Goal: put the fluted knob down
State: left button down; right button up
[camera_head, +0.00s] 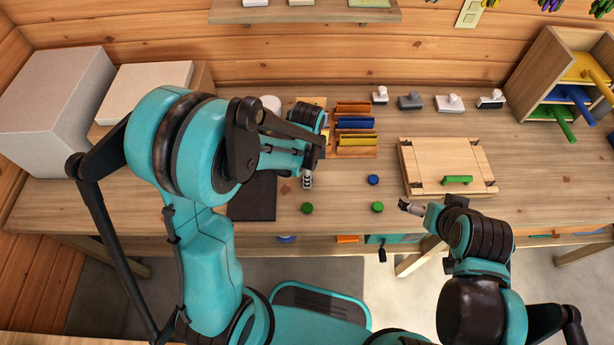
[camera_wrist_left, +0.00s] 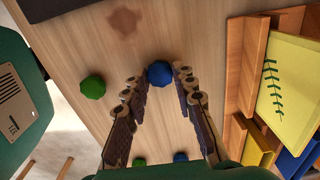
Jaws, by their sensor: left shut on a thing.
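My left gripper (camera_head: 307,181) points down over the table, right of the dark mat (camera_head: 252,198). In the left wrist view, a blue fluted knob (camera_wrist_left: 160,73) sits between its fingertips, and the gripper is shut on it. In the head view the gripper hides this knob. I cannot tell whether the knob touches the tabletop. A green knob (camera_head: 307,208) stands nearby towards the front edge and also shows in the left wrist view (camera_wrist_left: 92,87). My right gripper (camera_head: 412,208) is at the table's front edge; its finger opening is unclear.
Another green knob (camera_head: 378,207) and a blue knob (camera_head: 373,180) stand to the right. A slotted wooden rack (camera_head: 357,153) is behind them. A wooden board with a green handle (camera_head: 446,166) lies farther right. Bare tabletop lies around the gripper, between mat and knobs.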

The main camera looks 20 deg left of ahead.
pick_arm(q)
jog(key=shift+r, duration=0.1)
jog(key=shift+s, duration=0.1)
jog(key=c, duration=1.2)
grip_release()
jog(key=shift+f, duration=0.2)
jog(key=shift+r, duration=0.2)
notch_tip(320, 180, up, 11)
jog(key=p, duration=0.4)
jog(key=s+a+r+n+t, duration=0.1)
jog(key=s+r+n+t, duration=0.1)
jog(key=n, duration=0.3)
jog(key=s+a+r+n+t, duration=0.2)
jog(key=s+r+n, duration=0.2)
jog(key=n, duration=0.1)
jog(key=s+a+r+n+t, duration=0.1)
jog(key=s+r+n+t, duration=0.2)
jog(key=s+n, duration=0.1)
jog(key=shift+s+a+n, duration=0.1)
jog(key=shift+a+n, duration=0.25)
jog(key=shift+n, duration=0.05)
